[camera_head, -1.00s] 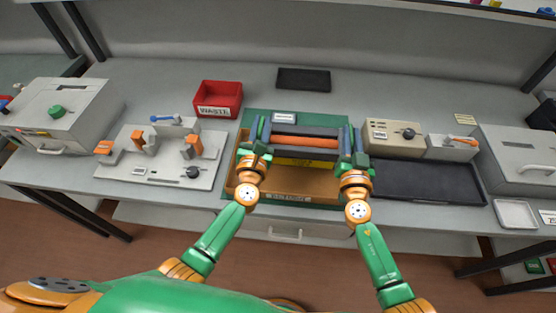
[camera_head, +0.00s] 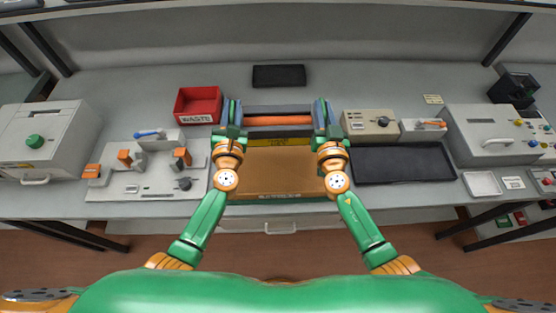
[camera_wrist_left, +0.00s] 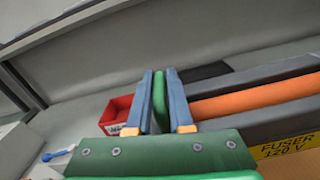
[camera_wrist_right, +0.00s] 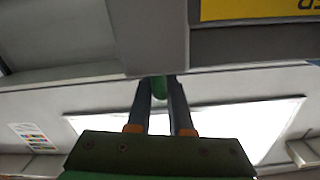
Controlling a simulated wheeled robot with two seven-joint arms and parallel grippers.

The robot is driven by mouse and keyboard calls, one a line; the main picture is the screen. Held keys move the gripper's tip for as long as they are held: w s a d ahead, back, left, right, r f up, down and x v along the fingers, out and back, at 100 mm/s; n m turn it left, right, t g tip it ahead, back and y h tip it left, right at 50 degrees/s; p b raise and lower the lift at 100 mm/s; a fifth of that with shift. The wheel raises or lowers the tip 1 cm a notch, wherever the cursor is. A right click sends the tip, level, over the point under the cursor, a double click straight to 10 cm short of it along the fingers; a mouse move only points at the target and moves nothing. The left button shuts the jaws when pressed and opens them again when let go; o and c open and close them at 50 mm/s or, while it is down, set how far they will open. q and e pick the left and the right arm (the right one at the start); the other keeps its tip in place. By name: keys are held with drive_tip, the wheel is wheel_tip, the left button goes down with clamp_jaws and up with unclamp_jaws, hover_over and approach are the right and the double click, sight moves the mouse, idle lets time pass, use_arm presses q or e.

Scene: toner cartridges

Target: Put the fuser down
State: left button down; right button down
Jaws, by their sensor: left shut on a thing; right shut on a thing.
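The fuser (camera_head: 278,120) is a dark grey unit with an orange roller and a yellow label, held level between my two grippers. My left gripper (camera_head: 231,118) is shut on the green handle at its left end; this grip also shows in the left wrist view (camera_wrist_left: 160,100), beside the "FUSER 120 V" label (camera_wrist_left: 288,146). My right gripper (camera_head: 322,115) is shut on the right end handle; the right wrist view shows the green handle between its fingers (camera_wrist_right: 159,100).
A red WASTE bin (camera_head: 198,104) stands behind left. A fixture board with orange clamps (camera_head: 150,185) is at left. A black tray (camera_head: 400,165) and a beige box (camera_head: 368,122) are at right. A dark pad (camera_head: 278,76) lies behind, with clear bench around it.

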use_arm(q)
drive_tip(key=shift+d+f, duration=0.1)
drive_tip(key=shift+d, duration=0.05)
